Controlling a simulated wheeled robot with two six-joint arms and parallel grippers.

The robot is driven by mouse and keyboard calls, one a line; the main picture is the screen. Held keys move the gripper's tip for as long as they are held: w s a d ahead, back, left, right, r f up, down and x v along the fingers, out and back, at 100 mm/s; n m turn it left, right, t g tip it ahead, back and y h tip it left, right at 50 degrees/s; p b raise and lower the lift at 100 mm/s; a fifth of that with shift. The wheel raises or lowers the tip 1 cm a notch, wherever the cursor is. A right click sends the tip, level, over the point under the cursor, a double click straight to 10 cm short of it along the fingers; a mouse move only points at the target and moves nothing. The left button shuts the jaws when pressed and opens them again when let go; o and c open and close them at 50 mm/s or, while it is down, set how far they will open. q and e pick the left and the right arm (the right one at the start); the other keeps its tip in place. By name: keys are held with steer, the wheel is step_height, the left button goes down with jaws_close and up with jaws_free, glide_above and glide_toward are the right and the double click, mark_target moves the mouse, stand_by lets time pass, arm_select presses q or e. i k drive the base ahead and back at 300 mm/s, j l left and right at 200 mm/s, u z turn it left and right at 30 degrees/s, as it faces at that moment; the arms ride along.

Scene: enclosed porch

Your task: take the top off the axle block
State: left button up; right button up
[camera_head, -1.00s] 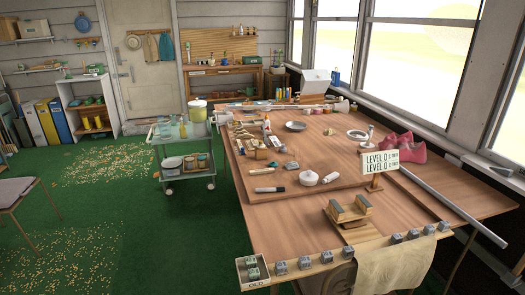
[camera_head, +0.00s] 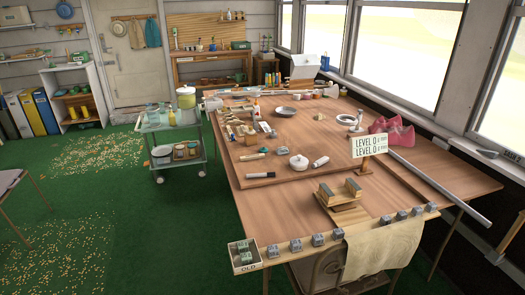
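A wooden piece (camera_head: 338,206) with two upright blocks stands near the front edge of the table (camera_head: 290,212); it may be the axle block, but I cannot tell for sure. Its two blocks, the left one (camera_head: 327,194) and the right one (camera_head: 352,187), stand apart with a gap between them. Several small grey blocks (camera_head: 318,240) sit in a row along the table's front edge. Neither of my grippers is in view.
A white tray marked OLD (camera_head: 244,268) sits at the front left corner. A long grey tube (camera_head: 440,188) lies at right. A cloth (camera_head: 385,247) hangs over the front edge.

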mark_target(250, 139)
steer(key=i+j+z, duration=0.3)
steer(key=z, duration=0.2)
steer(key=i+j+z, duration=0.2)
steer(key=j+z, duration=0.3)
